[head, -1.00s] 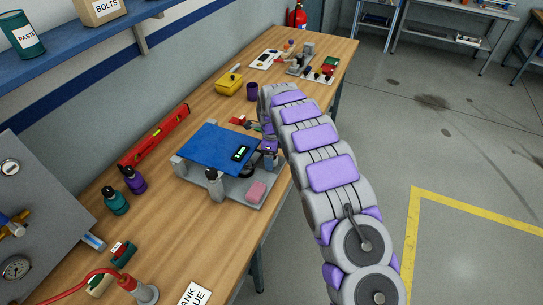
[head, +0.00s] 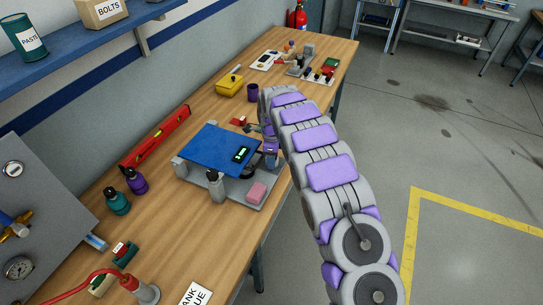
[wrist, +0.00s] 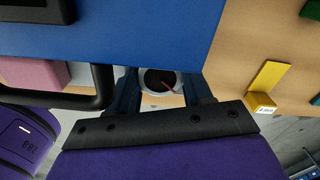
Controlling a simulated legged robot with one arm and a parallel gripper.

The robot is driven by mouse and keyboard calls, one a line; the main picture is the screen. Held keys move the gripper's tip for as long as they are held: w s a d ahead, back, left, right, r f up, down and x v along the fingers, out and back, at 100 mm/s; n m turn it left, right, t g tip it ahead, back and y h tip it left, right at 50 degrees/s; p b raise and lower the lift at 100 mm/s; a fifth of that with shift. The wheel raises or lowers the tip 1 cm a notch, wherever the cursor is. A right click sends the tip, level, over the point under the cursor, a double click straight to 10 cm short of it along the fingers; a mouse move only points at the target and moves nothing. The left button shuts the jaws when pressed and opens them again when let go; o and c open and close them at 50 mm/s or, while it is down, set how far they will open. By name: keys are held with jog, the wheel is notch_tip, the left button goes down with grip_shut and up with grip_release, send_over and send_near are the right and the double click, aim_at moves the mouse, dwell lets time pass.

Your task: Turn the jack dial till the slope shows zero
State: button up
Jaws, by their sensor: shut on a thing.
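The blue plate (head: 215,145) sits on a grey base on the bench, with a small black slope display (head: 242,154) on it. The display has lit green digits too small to read. My gripper (head: 270,147) is at the plate's right edge, partly hidden by my arm. In the wrist view its dark fingers (wrist: 160,92) stand on either side of the round jack dial (wrist: 154,80), shut on it. The dial has a dark face and a red pointer mark. The blue plate hides part of the dial's far side.
A yellow box (head: 229,84) is farther back.

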jog(key=n+p, duration=0.2)
jog(key=n, duration=0.1)
jog(key=shift+r, duration=0.2)
jog(key=n+p, duration=0.2)
jog(key=n, duration=0.2)
jog(key=shift+n, duration=0.4)
jog(key=n+p, duration=0.2)
jog(key=n, duration=0.2)
jog(key=shift+w, duration=0.15)
jog(key=shift+n+p, duration=0.7)
jog(key=shift+n, duration=1.5)
jog(key=o, duration=0.8)
jog(key=shift+o, duration=1.2)
jog(key=shift+d+f, duration=0.1)
